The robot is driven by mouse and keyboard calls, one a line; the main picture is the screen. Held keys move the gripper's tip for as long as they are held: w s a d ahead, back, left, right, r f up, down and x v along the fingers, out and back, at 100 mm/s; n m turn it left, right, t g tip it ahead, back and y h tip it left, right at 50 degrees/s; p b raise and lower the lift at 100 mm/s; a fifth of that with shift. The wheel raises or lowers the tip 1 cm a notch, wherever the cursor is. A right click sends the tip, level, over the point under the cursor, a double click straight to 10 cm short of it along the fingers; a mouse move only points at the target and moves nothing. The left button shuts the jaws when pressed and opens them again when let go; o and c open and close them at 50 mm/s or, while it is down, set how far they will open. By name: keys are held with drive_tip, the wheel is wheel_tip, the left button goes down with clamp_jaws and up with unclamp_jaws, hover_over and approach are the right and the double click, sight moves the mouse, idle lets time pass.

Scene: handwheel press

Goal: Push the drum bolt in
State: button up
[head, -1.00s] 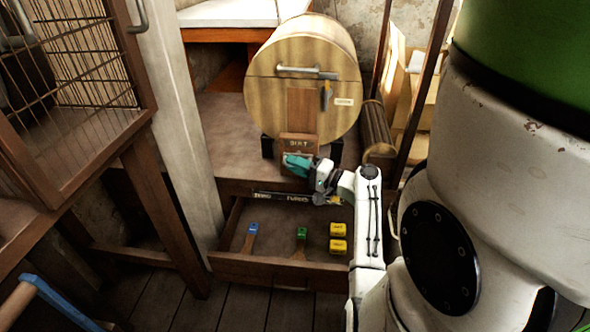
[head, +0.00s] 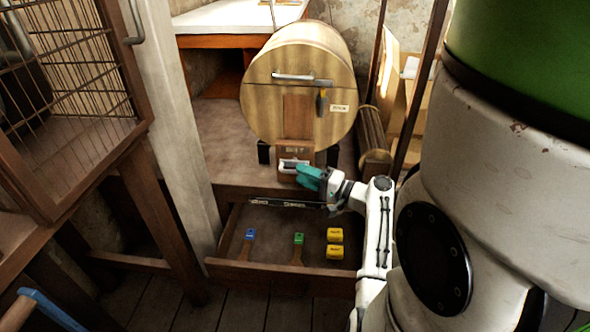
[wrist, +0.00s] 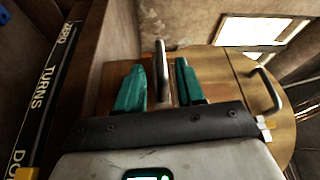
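The wooden drum (head: 262,105) stands on its dark cradle, its round end facing me. Below it, a wooden block with a small, unclear label carries the metal drum bolt (head: 289,164). My gripper (head: 304,173) is at the right front of this block, its teal fingers partly covering it. In the wrist view, an upright metal bar, seemingly the bolt's handle (wrist: 161,72), stands between the fingertips of my gripper (wrist: 160,82). The fingers are apart, with a gap showing on each side of the bar. How far the bolt is in cannot be told.
An open drawer (head: 280,273) below holds a blue-tipped tool (head: 249,236), a green-tipped tool (head: 298,240) and two yellow blocks (head: 335,236). A wire cage (head: 75,95) and a pale post (head: 180,130) stand at left. A wooden roller (head: 375,135) lies right of the drum.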

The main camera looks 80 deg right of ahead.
drive_tip(key=p+v, duration=0.1)
drive_tip(key=v, duration=0.5)
drive_tip(key=shift+s, duration=0.2)
drive_tip(key=shift+a, duration=0.15)
